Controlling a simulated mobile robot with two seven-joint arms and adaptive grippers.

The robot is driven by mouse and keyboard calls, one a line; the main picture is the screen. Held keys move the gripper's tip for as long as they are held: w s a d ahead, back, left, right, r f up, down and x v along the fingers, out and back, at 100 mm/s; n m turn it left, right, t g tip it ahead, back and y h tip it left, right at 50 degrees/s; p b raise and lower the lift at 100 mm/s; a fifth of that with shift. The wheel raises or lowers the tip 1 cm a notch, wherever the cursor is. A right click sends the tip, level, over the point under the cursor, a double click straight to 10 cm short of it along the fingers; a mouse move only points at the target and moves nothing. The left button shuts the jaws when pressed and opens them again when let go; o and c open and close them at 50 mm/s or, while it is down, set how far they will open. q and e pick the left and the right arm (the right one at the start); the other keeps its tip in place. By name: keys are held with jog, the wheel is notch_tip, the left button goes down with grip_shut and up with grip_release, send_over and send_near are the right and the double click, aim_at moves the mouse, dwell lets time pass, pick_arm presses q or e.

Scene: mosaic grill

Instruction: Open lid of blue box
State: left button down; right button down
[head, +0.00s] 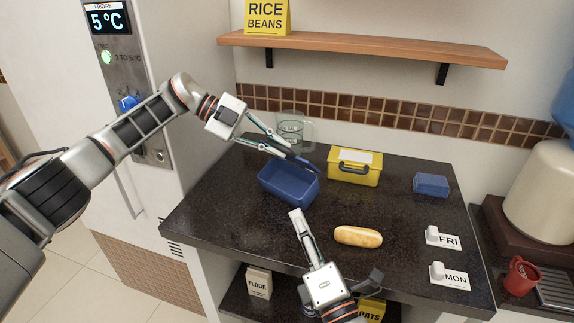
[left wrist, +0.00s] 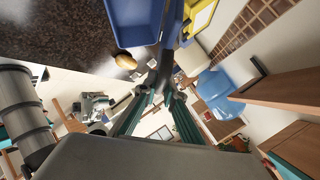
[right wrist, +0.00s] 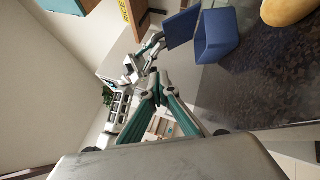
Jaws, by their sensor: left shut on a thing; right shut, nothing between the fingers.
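The blue box (head: 288,184) stands open on the dark counter, its inside showing; it is also in the left wrist view (left wrist: 130,28) and right wrist view (right wrist: 216,36). Its blue lid (right wrist: 181,28) is tilted up at the box's back edge in the right wrist view. It shows as a thin dark-blue edge in the left wrist view (left wrist: 172,30). My left gripper (head: 291,153) is shut on the lid at the box's far side. My right gripper (head: 296,213) is shut and empty in front of the box, apart from it.
A yellow box (head: 354,177) stands right of the blue box, close to the lid. A glass jug (head: 294,128) is behind my left gripper. A bread loaf (head: 358,236), a small blue box (head: 431,185) and FRI (head: 443,239) and MON (head: 450,278) tags lie further right.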

jog(key=d+r+x, duration=0.1)
jog(key=d+x, duration=0.1)
jog(key=x, duration=1.1)
jog(key=shift+w+r+n, duration=0.4)
jog(key=shift+r, duration=0.05)
